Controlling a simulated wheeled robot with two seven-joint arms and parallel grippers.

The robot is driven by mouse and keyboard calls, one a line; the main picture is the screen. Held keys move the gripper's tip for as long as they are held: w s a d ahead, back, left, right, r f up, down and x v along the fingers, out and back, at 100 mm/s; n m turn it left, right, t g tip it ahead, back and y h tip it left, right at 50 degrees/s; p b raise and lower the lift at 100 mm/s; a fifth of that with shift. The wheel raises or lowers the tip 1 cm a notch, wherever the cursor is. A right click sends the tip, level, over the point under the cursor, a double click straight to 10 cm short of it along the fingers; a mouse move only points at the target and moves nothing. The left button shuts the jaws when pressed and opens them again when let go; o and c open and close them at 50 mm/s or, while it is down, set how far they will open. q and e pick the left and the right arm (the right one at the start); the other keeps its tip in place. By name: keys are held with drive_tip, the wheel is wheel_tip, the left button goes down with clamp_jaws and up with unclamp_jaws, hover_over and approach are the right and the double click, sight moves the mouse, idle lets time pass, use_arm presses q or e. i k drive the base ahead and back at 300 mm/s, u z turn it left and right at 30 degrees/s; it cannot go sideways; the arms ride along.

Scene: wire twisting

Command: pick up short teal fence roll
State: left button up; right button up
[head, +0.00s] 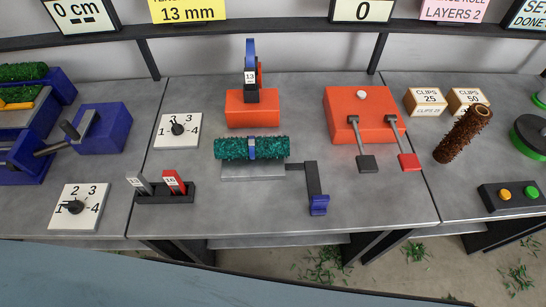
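The short teal fence roll (228,149) lies horizontally in the middle of the bench. It is a bristly teal cylinder, with a blue clamp-like piece (252,148) across its middle. It rests on or just above a light grey block (253,172). A dark crank with a blue handle (319,205) extends to the right of the block. Neither of my grippers is in view.
An orange block with a black and blue tool (252,108) stands behind the roll. Right are an orange lever box (340,105) and a tilted brown bristly roll (463,134). Left are dial plates (187,142) and a switch block (165,193). Bench front is clear.

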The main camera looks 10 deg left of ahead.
sight(251, 148)
drive_tip(key=z, duration=0.75)
drive_tip(key=k, duration=1.25)
drive_tip(key=u, duration=1.6)
drive_tip(key=i, duration=0.45)
drive_tip(key=z, duration=0.05)
